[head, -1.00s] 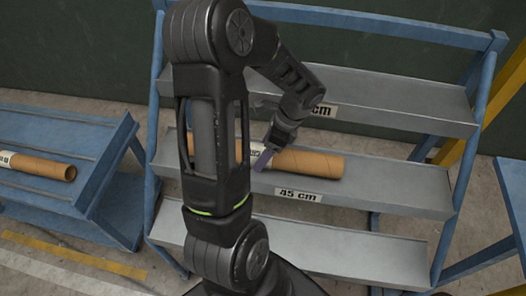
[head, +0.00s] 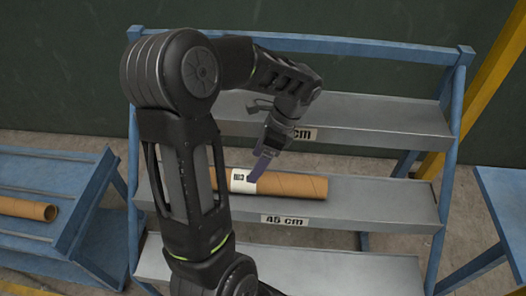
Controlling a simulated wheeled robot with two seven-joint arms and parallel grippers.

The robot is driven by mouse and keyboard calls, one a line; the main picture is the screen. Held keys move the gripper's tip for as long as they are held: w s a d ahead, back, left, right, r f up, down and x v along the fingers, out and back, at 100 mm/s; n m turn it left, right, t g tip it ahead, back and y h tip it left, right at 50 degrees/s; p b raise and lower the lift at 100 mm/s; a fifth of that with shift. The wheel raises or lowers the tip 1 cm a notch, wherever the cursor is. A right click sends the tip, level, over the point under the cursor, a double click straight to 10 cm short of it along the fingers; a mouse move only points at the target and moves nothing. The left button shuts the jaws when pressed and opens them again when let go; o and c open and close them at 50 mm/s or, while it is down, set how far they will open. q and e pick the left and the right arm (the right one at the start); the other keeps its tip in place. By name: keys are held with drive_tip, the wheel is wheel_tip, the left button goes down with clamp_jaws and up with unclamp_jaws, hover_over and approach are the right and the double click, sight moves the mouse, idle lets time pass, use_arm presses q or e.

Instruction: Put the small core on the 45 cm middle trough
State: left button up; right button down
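A brown cardboard core (head: 295,186) with a white label lies lengthwise on the middle trough (head: 385,205), above the plate reading 45 cm (head: 284,220). My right gripper is not in view.
Another brown core (head: 25,208) lies on the blue rack (head: 75,165) at the left. The upper trough (head: 385,125) and lower trough (head: 340,272) look empty where visible. A blue table (head: 505,195) stands at the right, near a yellow post (head: 490,85).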

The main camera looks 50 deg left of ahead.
use_arm(q)
drive_tip(key=shift+v, duration=1.95)
drive_tip(key=shift+f, duration=0.1)
